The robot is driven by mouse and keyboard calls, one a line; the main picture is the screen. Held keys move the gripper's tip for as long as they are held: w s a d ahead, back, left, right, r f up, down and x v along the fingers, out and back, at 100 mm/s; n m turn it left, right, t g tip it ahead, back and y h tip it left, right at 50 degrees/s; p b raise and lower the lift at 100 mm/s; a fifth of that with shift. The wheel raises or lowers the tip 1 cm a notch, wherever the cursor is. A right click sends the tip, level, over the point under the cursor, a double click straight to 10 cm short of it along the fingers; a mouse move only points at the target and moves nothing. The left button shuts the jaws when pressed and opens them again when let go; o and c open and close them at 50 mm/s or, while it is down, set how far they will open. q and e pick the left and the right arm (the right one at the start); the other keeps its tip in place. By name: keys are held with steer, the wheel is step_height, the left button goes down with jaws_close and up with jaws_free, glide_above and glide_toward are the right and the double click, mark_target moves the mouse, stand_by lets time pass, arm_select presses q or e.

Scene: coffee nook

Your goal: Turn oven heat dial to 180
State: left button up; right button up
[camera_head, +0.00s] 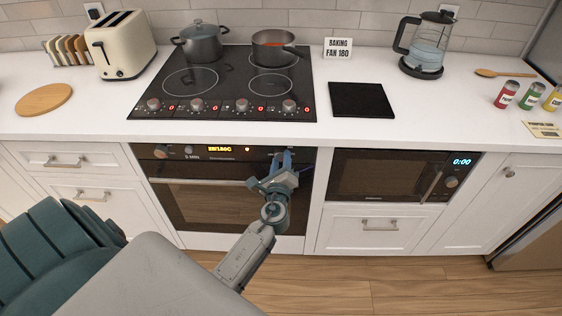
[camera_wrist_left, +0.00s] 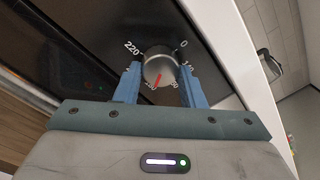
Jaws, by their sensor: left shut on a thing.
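The oven (camera_head: 215,205) is built in below the hob, with a lit yellow display (camera_head: 219,149) too small to read surely. My left gripper (camera_head: 282,160) is at the right end of its control panel. In the left wrist view the silver heat dial (camera_wrist_left: 159,66) sits between the blue fingers of my left gripper (camera_wrist_left: 159,82), which are shut on it. Its red pointer (camera_wrist_left: 156,80) points down and slightly left in that view. The mark 220 shows upper left and 0 upper right; the marks near the pointer are partly hidden. My right gripper is out of view.
A sign reading BAKING FAN 180 (camera_head: 338,49) stands behind the hob. Another oven knob (camera_head: 161,152) is at the panel's left. The oven handle (camera_head: 200,181) runs below the panel. A microwave (camera_head: 385,176) is to the right. The floor (camera_head: 420,285) is clear.

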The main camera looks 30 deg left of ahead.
arm_select(q)
steer(key=shift+f, duration=0.15)
steer(key=o, duration=1)
steer(key=b+v, duration=0.2)
steer(key=v, duration=0.9)
steer(key=shift+b, duration=0.4)
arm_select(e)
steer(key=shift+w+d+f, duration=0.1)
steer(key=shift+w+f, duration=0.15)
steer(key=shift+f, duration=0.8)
